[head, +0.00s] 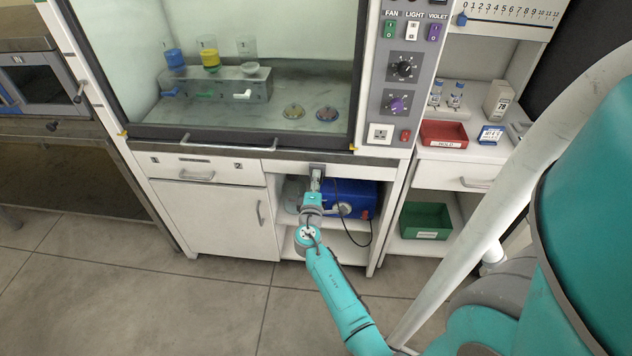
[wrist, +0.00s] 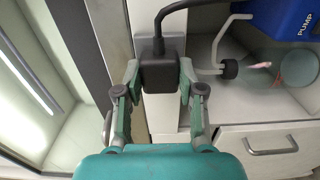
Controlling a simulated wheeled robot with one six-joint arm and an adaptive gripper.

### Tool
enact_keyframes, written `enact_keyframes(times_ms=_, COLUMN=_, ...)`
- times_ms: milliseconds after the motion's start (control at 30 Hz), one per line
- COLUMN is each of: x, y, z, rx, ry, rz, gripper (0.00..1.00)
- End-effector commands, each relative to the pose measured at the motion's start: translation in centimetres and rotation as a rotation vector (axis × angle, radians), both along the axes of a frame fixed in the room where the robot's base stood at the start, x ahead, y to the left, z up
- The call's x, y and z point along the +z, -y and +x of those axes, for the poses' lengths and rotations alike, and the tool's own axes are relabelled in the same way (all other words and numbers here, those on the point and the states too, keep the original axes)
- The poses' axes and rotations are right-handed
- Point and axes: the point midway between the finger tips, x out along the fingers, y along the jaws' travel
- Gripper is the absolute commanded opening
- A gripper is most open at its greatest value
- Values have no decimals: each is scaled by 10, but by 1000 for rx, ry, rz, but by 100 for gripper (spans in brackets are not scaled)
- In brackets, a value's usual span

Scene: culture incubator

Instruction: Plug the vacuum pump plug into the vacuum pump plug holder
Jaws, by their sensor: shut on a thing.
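My gripper (wrist: 159,77) is shut on the black vacuum pump plug (wrist: 158,73), with one finger on each side of it. A black cable (wrist: 174,8) leaves the top of the plug and curves to the right. A grey block (wrist: 146,46) shows just behind the plug against the pale cabinet front; it may be the plug holder, and I cannot tell whether the plug touches or sits in it. In the head view my gripper (head: 316,182) is at the upper edge of the open cabinet bay, where the plug is not clear.
The blue vacuum pump (head: 357,199) stands on the bay's shelf right of my gripper, and its cable (head: 371,232) hangs below. A white wall socket (head: 379,133) is on the panel above.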

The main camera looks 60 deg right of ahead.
Motion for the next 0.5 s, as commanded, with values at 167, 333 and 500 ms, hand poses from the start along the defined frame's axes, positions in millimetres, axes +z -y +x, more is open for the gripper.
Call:
enact_keyframes(times_ms=167, x=0, y=1, z=0, rx=0, ry=0, rz=0, gripper=0)
enact_keyframes(times_ms=333, x=0, y=3, z=1, rx=0, ry=0, rz=0, gripper=0)
enact_keyframes(times_ms=500, x=0, y=6, z=2, rx=0, ry=0, rz=0, gripper=0)
